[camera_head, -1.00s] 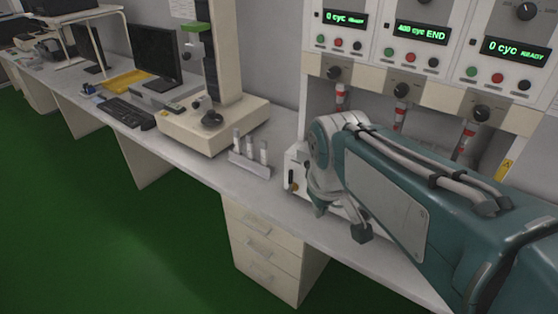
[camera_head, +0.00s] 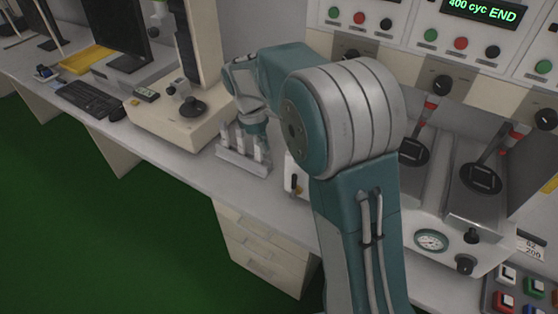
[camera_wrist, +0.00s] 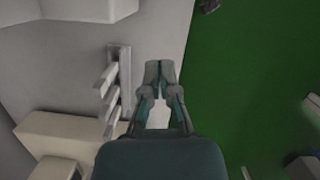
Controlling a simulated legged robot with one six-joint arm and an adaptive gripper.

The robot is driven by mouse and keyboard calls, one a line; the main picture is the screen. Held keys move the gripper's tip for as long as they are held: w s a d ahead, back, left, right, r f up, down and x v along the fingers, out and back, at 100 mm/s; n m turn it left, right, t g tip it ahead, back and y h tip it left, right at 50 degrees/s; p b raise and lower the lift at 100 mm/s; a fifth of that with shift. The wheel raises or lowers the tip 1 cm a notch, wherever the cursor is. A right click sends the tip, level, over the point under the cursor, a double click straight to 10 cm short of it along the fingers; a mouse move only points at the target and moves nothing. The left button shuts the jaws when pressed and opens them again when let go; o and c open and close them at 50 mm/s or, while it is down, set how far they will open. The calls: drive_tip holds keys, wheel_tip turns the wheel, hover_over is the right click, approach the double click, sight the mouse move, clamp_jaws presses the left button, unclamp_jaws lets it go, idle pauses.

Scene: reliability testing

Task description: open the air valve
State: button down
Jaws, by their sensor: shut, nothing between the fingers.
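A white test machine stands on the bench in the head view. A small dark lever with a yellow part (camera_head: 296,185) sits on its left front; I cannot tell for certain that this is the air valve. A round pressure gauge (camera_head: 431,241) and a black knob (camera_head: 465,264) are on its front right. My arm hides the middle of the machine. My gripper (camera_wrist: 160,68) is shut and empty, pointing down over the bench edge in the wrist view. In the head view it is by the vial rack, left of the lever, its tips hard to make out.
The vial rack (camera_wrist: 116,85) stands close beside my gripper. A beige instrument (camera_head: 165,122) with a black knob is behind the rack. Counters with displays (camera_head: 480,12) hang above the machine. Coloured buttons (camera_head: 533,287) are at lower right. Green floor lies open before the bench.

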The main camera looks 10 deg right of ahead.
sight(294, 186)
drive_tip(key=shift+w+a+f, duration=0.25)
drive_tip(key=shift+w+f, duration=0.25)
drive_tip(key=shift+w, duration=0.25)
drive_tip(key=shift+d, duration=0.1)
drive_tip(key=s+d+f, duration=0.3)
drive_tip(key=d+f, duration=0.2)
drive_tip(key=f, duration=0.4)
drive_tip(key=shift+s+d+f, duration=0.15)
drive_tip(key=shift+s+f, duration=0.15)
drive_tip(key=shift+f, duration=0.05)
